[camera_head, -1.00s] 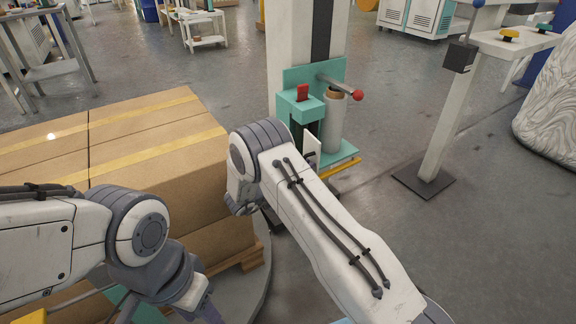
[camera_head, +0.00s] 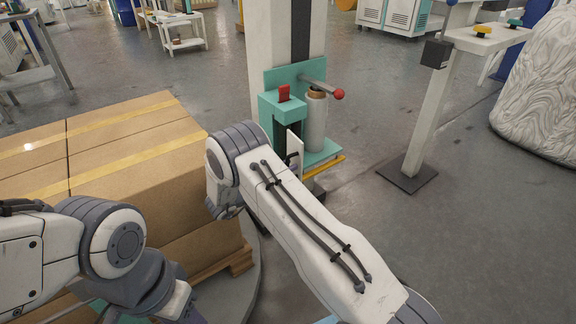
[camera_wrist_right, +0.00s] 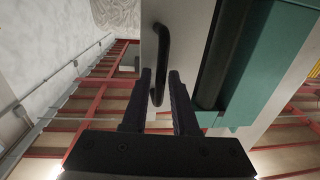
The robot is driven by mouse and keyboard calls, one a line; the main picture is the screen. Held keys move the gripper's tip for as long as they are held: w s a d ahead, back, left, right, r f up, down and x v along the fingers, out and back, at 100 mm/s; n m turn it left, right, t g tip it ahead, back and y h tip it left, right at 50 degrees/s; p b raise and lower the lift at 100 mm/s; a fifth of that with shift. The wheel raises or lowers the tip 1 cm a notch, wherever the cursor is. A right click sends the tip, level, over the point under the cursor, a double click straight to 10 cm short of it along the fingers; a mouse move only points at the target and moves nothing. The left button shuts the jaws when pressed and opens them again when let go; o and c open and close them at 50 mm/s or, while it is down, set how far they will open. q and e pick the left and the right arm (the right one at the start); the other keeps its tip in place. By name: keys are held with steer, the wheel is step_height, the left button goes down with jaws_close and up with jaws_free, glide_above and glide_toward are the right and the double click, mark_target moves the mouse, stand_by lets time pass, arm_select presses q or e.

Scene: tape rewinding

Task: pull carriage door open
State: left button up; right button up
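The teal carriage (camera_head: 283,108) is on the white mast, with its white door (camera_head: 294,142) at its lower front. In the right wrist view the door (camera_wrist_right: 204,14) is a pale panel with a curved black handle (camera_wrist_right: 164,45), beside the teal housing (camera_wrist_right: 262,70). My right gripper (camera_wrist_right: 160,75) is open, its two dark fingers on either side of the handle's lower part. I cannot tell whether they touch it. In the head view my right forearm hides most of that gripper. My left arm shows at lower left, its gripper out of frame.
Stacked cardboard boxes (camera_head: 120,150) on a wooden pallet stand left of my right arm. A film roll (camera_head: 314,118) and a red-knobbed lever (camera_head: 338,93) sit on the carriage. A control post (camera_head: 430,120) stands to the right. Floor between is clear.

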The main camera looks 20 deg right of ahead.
steer(key=p+v, duration=0.1)
steer(key=v, duration=0.8)
steer(key=shift+a+p, duration=0.35)
steer(key=shift+s+d, duration=0.1)
steer(key=shift+s, duration=0.1)
